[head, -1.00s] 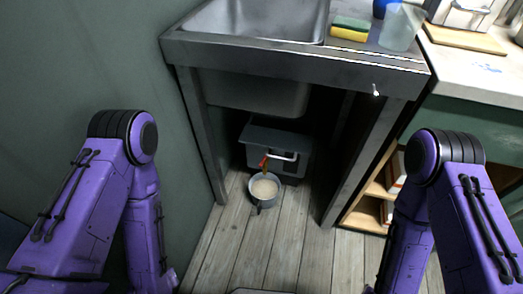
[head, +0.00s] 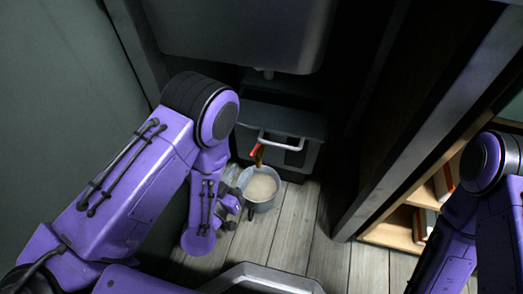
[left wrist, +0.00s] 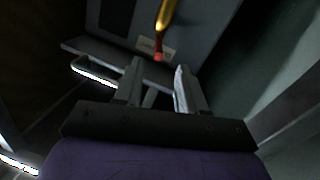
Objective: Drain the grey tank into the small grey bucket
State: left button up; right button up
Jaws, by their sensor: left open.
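The grey tank (head: 285,120) stands on the floor under the sink, with a white bar handle on its front edge. A brass tap with a red handle (head: 255,152) sticks out of its front. It also shows in the left wrist view (left wrist: 163,28), beyond the fingertips. The small grey bucket (head: 262,206) stands upright below the tap and holds pale beige liquid. I cannot tell whether liquid is running. My left gripper (head: 234,198) is low, at the bucket's left side. Its fingers (left wrist: 158,82) are apart with nothing between them. My right gripper is out of view.
The sink basin (head: 235,35) hangs above the tank. A green wall (head: 50,90) is on the left. Plank floor (head: 290,235) is clear in front of the bucket.

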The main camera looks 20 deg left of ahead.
aim_at(257, 146)
pick_arm(q)
jog(key=b+x, duration=0.1)
jog(key=x, duration=0.9)
jog(key=shift+r+b, duration=0.2)
jog(key=shift+b, duration=0.1)
jog(key=shift+w+d+r, duration=0.1)
jog(key=shift+w, duration=0.25)
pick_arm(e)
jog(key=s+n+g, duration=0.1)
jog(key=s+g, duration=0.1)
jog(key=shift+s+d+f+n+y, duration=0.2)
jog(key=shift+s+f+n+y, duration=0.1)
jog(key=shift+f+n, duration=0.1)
pick_arm(q)
grip_shut()
